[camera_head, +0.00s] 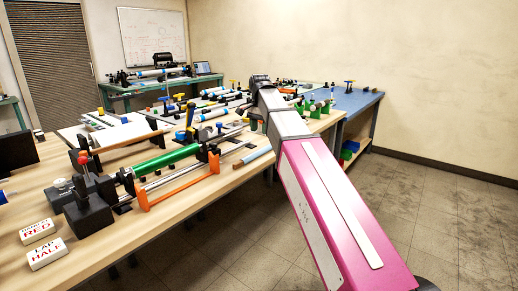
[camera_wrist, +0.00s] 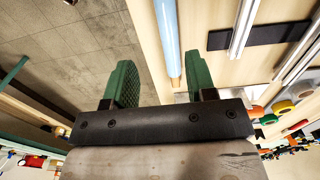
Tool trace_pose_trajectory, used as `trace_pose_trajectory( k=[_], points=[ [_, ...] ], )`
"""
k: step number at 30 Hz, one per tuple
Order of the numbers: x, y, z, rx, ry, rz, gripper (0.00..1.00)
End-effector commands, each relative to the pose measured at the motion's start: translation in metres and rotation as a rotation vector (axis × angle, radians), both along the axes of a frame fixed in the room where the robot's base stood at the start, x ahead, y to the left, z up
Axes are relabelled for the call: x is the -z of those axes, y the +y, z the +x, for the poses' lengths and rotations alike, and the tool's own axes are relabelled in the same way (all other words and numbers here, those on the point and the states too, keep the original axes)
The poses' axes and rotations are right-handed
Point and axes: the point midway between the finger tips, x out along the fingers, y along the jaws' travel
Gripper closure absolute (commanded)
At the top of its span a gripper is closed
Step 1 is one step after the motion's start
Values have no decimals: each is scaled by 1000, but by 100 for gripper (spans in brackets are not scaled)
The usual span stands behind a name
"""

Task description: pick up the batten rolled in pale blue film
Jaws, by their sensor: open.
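The batten rolled in pale blue film (camera_head: 256,156) lies on the wooden table close to its front edge. In the wrist view the same batten (camera_wrist: 168,38) runs in from the top, with a bare wood-coloured end lower down. My gripper (camera_wrist: 161,65) is open, with its two green fingers apart and nothing held. The batten appears in the gap between the fingers, nearer the right finger; I cannot tell its depth below them. In the head view my fingers are hidden behind my arm.
In the wrist view a dark strip (camera_wrist: 262,32) and metal rails lie to the right of the batten. Bare floor (camera_wrist: 60,45) lies beyond the table edge.

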Motion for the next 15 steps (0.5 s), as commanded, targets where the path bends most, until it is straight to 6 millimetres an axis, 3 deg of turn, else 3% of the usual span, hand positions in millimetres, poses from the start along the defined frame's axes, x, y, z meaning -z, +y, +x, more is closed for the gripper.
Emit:
trace_pose_trajectory(
  k=[5, 15],
  points=[
    [-2, 2, -1, 7, 0, 0, 49],
    [40, 2, -1, 6, 2, -1, 49]
  ],
)
